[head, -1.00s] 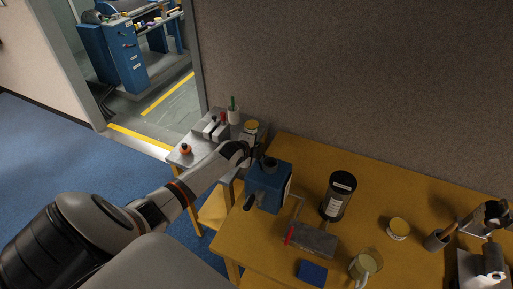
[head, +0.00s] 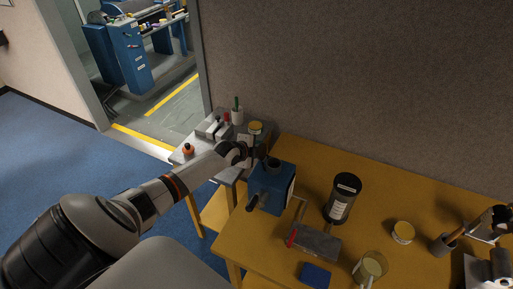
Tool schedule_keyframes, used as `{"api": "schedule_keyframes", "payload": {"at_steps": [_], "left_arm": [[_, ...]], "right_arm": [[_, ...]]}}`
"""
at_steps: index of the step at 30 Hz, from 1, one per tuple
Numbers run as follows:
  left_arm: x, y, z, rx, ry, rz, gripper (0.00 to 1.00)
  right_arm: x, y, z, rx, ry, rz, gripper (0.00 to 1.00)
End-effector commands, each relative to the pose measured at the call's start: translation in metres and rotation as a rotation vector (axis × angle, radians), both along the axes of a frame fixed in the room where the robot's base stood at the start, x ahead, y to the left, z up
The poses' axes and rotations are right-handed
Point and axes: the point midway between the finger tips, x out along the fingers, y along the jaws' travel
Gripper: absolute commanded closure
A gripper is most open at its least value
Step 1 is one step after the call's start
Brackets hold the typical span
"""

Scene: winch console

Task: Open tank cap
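A blue box-shaped tank (head: 271,188) stands at the left end of the yellow-brown table. A dark round cap or neck (head: 272,164) sits on its top, and a dark handle sticks out at its lower left. My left gripper (head: 254,153) is just left of and behind that cap. Its dark fingers point toward the cap and look apart from it. The fingers are too small and overlapped to show how far they are spread. My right gripper is not in view.
A grey side table (head: 206,150) behind my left wrist holds an orange-topped item, a yellow-lidded jar (head: 255,128) and a cup. On the main table (head: 376,218) are a black canister (head: 344,197), a grey block (head: 318,245), a blue block (head: 314,275) and a mug (head: 370,268).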

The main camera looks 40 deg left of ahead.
Motion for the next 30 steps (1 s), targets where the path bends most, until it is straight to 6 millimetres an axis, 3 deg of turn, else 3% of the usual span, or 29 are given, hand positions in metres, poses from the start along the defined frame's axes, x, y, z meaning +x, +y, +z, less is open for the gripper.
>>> {"api": "schedule_keyframes", "payload": {"at_steps": [14,30], "left_arm": [[-0.007,0.0,0.005,0.001,-0.002,-0.001,0.56],[-0.082,-0.006,0.055,0.003,0.0,-0.002,0.56]], "right_arm": [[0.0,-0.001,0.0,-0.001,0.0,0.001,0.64],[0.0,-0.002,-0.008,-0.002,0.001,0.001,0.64]]}}
